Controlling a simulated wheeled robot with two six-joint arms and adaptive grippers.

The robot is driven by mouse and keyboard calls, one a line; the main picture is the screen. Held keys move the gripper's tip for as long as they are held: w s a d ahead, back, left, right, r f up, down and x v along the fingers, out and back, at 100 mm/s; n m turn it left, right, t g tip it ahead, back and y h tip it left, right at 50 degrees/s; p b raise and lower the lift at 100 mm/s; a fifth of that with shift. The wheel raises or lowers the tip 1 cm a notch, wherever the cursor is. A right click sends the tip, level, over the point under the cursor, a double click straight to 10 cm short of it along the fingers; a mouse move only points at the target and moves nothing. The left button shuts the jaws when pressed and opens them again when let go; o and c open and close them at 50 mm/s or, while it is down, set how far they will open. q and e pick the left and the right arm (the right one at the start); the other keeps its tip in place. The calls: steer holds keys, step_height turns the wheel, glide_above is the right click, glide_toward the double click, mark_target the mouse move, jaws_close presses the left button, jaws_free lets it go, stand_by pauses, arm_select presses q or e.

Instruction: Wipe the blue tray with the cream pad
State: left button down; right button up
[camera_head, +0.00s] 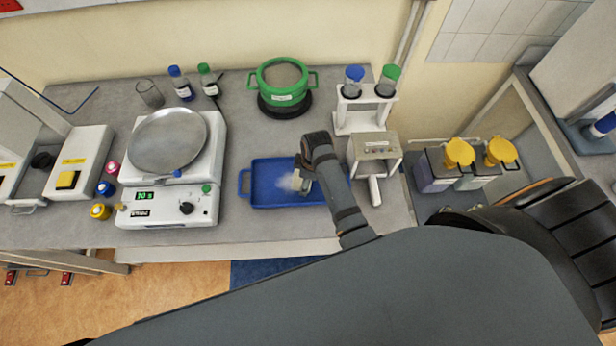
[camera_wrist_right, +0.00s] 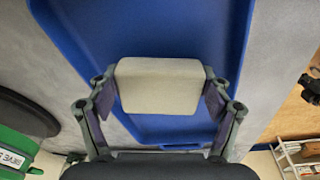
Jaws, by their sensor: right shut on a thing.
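Whether the pad touches the tray floor cannot be told. My right arm hides the tray's right end in the head view. My left gripper is not in view.
A balance with a round pan (camera_head: 167,140) stands left of the tray. A green pot (camera_head: 283,82) on a black base is behind it. A white rack with bottles (camera_head: 364,118) and a small grey box device (camera_head: 377,147) stand close on the right.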

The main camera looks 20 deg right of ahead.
steer(key=shift+s+a+f+y, duration=0.1)
steer(key=shift+s+a+y, duration=0.1)
steer(key=shift+s, duration=0.3)
steer(key=shift+s+a+f+y, duration=0.1)
steer(key=shift+s+a, duration=0.05)
steer(key=shift+s, duration=0.3)
steer(key=shift+w+d, duration=0.1)
steer(key=shift+d, duration=0.15)
steer(key=shift+r, duration=0.1)
